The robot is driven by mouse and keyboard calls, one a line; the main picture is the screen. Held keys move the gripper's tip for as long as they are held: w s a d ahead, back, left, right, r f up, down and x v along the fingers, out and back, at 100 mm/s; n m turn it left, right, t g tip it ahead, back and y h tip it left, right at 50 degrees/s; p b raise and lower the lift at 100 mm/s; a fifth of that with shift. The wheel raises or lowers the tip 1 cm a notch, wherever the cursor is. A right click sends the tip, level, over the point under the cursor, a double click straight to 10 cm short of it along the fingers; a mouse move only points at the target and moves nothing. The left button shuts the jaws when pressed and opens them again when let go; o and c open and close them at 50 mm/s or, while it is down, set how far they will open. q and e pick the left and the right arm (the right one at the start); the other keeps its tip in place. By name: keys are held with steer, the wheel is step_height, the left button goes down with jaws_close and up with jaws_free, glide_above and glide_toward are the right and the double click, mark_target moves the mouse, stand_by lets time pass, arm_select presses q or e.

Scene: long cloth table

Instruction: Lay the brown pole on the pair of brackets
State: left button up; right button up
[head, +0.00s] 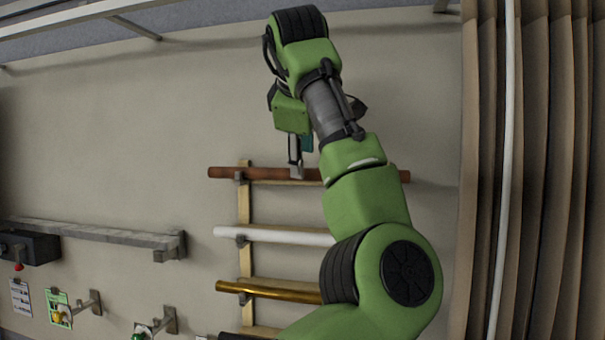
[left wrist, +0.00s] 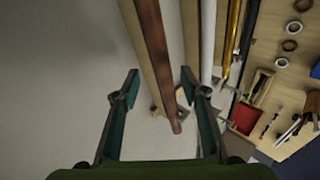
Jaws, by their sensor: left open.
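The brown pole (head: 262,174) lies level across the top of a wooden rack (head: 244,207) on the wall. My left gripper (head: 296,172) is at the pole, right of the rack's left upright, and hides part of it. In the left wrist view my left gripper (left wrist: 160,74) is open, and the brown pole (left wrist: 158,50) runs between its two fingers in the picture. I cannot tell whether they touch it. Two wall brackets, a left one (head: 93,303) and a right one (head: 169,321), stick out at lower left; I cannot tell whether they are the task's pair. My right gripper is not in view.
Below the brown pole, the rack holds a white pole (head: 275,236) and a golden pole (head: 270,292). A grey ledge (head: 100,233) juts from the wall at left. A brown curtain (head: 540,170) hangs at right. In the left wrist view a board with tools (left wrist: 285,75) lies at right.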

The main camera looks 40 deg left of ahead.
mark_target(273, 173)
arm_select(q)
steer(key=p+x, duration=0.2)
steer(key=x, duration=0.2)
steer(key=shift+f, duration=0.25)
steer(key=shift+s, duration=0.15)
jaws_close()
steer(key=shift+r, duration=0.1)
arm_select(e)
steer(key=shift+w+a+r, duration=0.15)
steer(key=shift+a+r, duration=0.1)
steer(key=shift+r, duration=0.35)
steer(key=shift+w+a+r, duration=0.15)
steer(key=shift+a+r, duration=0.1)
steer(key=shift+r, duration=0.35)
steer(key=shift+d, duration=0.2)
